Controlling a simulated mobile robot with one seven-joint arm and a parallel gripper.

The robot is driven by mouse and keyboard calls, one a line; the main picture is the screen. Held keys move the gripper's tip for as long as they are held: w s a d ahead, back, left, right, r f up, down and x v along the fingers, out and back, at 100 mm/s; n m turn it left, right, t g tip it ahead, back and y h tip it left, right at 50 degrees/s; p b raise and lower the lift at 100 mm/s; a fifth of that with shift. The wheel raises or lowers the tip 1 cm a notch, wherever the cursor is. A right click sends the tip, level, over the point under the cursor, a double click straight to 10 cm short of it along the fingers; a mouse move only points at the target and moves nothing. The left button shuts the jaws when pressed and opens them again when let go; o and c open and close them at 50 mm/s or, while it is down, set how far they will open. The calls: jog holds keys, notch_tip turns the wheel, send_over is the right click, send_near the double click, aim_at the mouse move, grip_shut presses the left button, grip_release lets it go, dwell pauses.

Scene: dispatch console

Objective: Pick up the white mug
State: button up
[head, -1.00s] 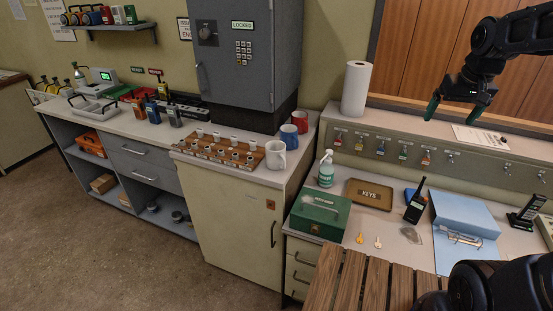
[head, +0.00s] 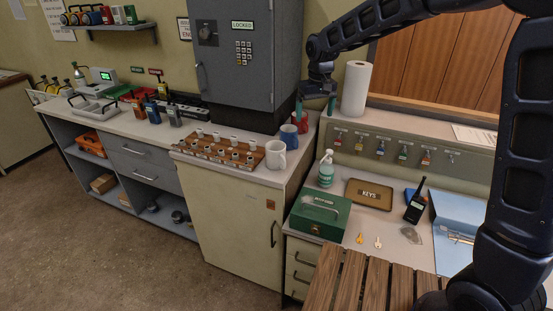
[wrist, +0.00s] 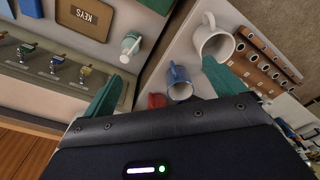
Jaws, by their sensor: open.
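The white mug (head: 276,155) stands upright at the right end of the cabinet top, beside the wooden rack, and it also shows in the wrist view (wrist: 213,42). A blue mug (head: 289,137) stands just behind it and a red mug (head: 300,122) behind that; both show in the wrist view, the blue one (wrist: 179,84) near the middle. My gripper (head: 315,107) is open and empty, above and behind the mugs near the red one in the head view. In the wrist view its green fingers (wrist: 160,88) are spread wide, with nothing between them touching.
A wooden rack (head: 222,160) with several small cups lies left of the white mug. A grey safe (head: 232,55) stands behind it. A paper towel roll (head: 356,89) and a spray bottle (head: 326,170) stand to the right. A green cash box (head: 319,212) sits lower at front right.

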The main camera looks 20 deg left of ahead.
jog(key=n, duration=0.2)
send_near(277, 153)
jog(key=w+a+f, duration=0.2)
jog(key=w, duration=0.1)
jog(key=shift+g+h, duration=0.3)
jog(key=shift+w+f, duration=0.15)
jog(key=shift+f, duration=5.05)
jog(key=shift+d, duration=0.1)
